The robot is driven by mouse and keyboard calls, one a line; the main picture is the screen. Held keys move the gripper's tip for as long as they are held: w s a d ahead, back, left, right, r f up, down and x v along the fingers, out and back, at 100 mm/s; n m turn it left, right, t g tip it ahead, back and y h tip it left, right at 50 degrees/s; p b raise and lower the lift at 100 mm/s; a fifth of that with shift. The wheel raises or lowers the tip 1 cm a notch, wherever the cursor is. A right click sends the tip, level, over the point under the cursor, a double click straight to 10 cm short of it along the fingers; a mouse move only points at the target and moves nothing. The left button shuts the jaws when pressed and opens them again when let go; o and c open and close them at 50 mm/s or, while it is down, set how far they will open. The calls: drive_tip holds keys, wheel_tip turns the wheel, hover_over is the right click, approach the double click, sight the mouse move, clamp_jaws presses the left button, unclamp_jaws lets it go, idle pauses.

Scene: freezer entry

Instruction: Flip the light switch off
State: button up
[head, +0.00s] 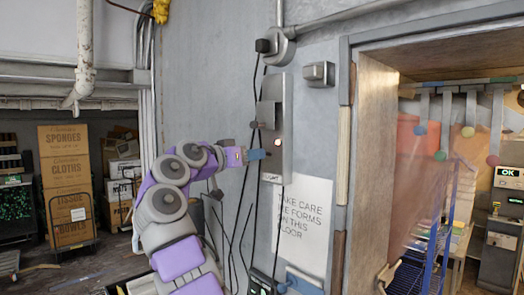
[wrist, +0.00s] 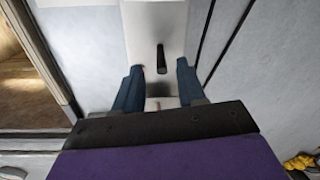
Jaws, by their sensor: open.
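The light switch is a tall grey metal plate (head: 275,110) on the wall left of the doorway, with a small lit red lamp. In the wrist view the pale plate (wrist: 155,22) carries a short black lever (wrist: 161,58) standing out from it. My gripper (head: 256,154) is at the plate's left edge in the head view. In the wrist view my gripper (wrist: 159,82) is open, its two blue fingers on either side of the lever with gaps. I cannot tell whether the fingertips touch the plate. The lever is not clear in the head view.
A paper sign (head: 302,222) hangs below the plate, and a small grey box (head: 319,74) is to its upper right. Black cables (head: 247,200) hang close to my gripper. The doorway (head: 372,150) opens at right; stacked cartons (head: 67,185) stand at left.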

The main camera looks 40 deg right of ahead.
drive_tip(key=d, duration=0.4)
drive_tip(key=shift+w+d+r+p, duration=0.1)
drive_tip(key=shift+w+p, duration=0.15)
drive_tip(key=shift+p, duration=0.15)
drive_tip(key=shift+w+r, duration=0.1)
drive_tip(key=a, duration=0.1)
drive_tip(key=a+p, duration=0.1)
drive_tip(key=a, duration=0.1)
drive_tip(key=shift+w+a+r, duration=0.2)
drive_tip(key=shift+a+r, duration=0.05)
drive_tip(key=shift+r, duration=0.1)
drive_tip(key=d, duration=0.4)
drive_tip(key=shift+d+f, duration=0.2)
drive_tip(key=shift+f, duration=0.15)
drive_tip(key=shift+s+d, duration=0.25)
drive_tip(key=shift+d, duration=0.05)
drive_tip(key=shift+c, duration=0.8)
drive_tip(key=shift+s+a+r, duration=0.1)
drive_tip(key=shift+a, duration=0.1)
drive_tip(key=shift+c, duration=0.8)
drive_tip(key=shift+w+a, duration=0.35)
drive_tip(key=shift+w, duration=0.05)
drive_tip(key=shift+c, duration=1.4)
drive_tip(key=shift+s, duration=0.1)
clamp_jaws()
